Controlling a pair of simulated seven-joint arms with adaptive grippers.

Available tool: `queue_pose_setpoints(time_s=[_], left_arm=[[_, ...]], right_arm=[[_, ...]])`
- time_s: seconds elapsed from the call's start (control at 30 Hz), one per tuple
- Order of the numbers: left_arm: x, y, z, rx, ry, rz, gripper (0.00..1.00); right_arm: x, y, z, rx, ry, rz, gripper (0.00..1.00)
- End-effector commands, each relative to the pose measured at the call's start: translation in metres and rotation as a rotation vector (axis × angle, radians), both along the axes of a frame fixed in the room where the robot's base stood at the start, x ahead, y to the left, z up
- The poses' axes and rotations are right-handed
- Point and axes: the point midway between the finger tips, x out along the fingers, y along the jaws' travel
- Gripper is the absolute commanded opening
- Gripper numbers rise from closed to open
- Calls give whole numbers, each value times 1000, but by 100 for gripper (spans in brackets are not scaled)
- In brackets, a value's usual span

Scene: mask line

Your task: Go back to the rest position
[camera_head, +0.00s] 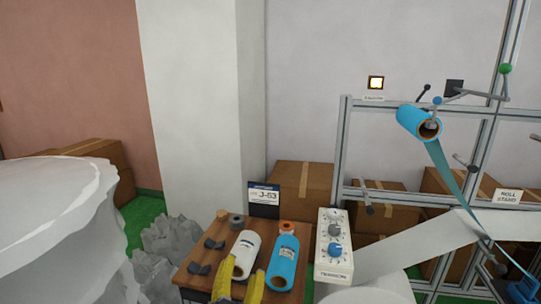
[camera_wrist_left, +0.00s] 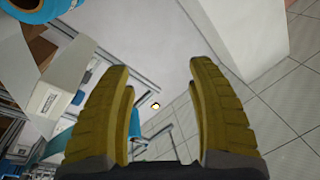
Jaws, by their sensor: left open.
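My left gripper (camera_head: 244,270) shows at the bottom of the head view, with yellow fingers in front of the small wooden table. In the left wrist view its two fingers (camera_wrist_left: 160,68) stand wide apart with nothing between them. A white roll (camera_head: 245,250) and a blue roll (camera_head: 285,258) lie on the table just behind the fingers in the head view; I cannot tell whether the fingers touch them. My right gripper is not in view.
A metal frame (camera_head: 344,150) holds a blue roll (camera_head: 415,122) with blue film running down. A white control box (camera_head: 333,240) with knobs stands right of the table (camera_head: 205,270). A large white wrapped bulk (camera_head: 50,230) fills the left. Cardboard boxes (camera_head: 303,185) stand behind.

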Motion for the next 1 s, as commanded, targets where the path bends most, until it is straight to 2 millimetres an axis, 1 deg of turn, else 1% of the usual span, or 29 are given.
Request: queue_pose_setpoints(time_s=[0.03,0.07,0.1,0.17,0.2,0.27,0.3,0.37,0.4,0.43,0.53,0.7,1.0], left_arm=[[-9,21,-25,5,74,47,58],[-15,33,-39,10,118,74,58],[-23,49,-57,20,178,110,58],[-38,73,-84,34,267,158,58],[-50,88,-101,47,326,189,58],[-70,110,-126,69,416,233,58],[-84,124,-141,85,474,259,58],[-107,144,-163,108,562,294,58],[-122,156,-175,126,615,314,58],[-132,164,-183,137,653,328,58],[-162,184,-203,171,750,359,58],[-202,208,-224,217,873,392,58],[-262,239,-245,289,1043,425,58]], right_arm=[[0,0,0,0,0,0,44],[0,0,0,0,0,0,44],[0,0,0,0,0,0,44],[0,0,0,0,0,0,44],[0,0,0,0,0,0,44],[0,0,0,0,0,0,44],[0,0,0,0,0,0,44],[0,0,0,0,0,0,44],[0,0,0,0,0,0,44],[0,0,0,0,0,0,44],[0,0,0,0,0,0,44],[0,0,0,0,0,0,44],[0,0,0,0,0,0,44]])
